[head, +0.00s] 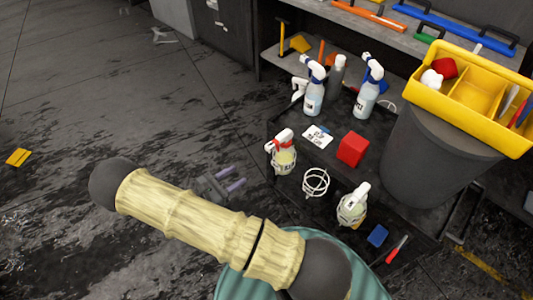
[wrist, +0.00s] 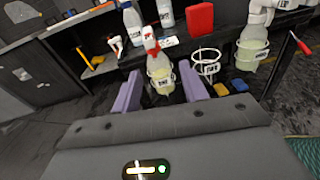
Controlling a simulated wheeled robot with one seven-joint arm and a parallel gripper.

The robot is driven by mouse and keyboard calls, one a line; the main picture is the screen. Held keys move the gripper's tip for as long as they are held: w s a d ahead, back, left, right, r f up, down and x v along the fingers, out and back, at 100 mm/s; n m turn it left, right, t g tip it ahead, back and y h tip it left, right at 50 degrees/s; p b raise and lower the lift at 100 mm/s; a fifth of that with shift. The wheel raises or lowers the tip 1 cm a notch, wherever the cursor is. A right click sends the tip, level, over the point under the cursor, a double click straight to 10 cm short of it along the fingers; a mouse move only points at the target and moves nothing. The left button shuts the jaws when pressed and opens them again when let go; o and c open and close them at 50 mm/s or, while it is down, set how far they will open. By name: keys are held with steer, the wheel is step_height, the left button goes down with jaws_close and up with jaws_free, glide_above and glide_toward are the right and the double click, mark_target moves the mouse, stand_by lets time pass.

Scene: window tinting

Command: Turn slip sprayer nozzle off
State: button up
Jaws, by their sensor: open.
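A spray bottle with a red and white head (head: 284,138) and pale yellow liquid stands in a wire holder at the left of the low black cart. It also shows in the wrist view (wrist: 160,70), framed beyond my fingers. A second sprayer with a white head (head: 352,207) and pale liquid stands in a holder to the right; the wrist view shows it too (wrist: 250,50). Their labels are too small to read, so I cannot tell which is the slip sprayer. My gripper (head: 232,180) is open and empty, left of the red-headed sprayer and apart from it. Its purple fingers (wrist: 160,92) point toward that bottle.
An empty wire holder (head: 315,183) sits between the two sprayers. A red box (head: 352,149), white card (head: 317,137) and two blue-liquid sprayers (head: 313,90) stand behind. A grey bin (head: 430,150) bears a yellow caddy (head: 470,95). The floor at left is mostly clear.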

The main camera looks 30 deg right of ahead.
mark_target(267, 149)
steer(key=shift+w+a+f+n+t, duration=0.45)
steer(key=shift+f+n+t, duration=0.25)
steer(key=shift+t, duration=0.2)
steer(key=p+x, duration=0.1)
steer(key=x, duration=0.7)
steer(key=p+x, duration=0.1)
steer(key=x, duration=0.8)
steer(key=shift+d+r, duration=0.2)
steer(key=shift+d, duration=0.05)
jaws_close()
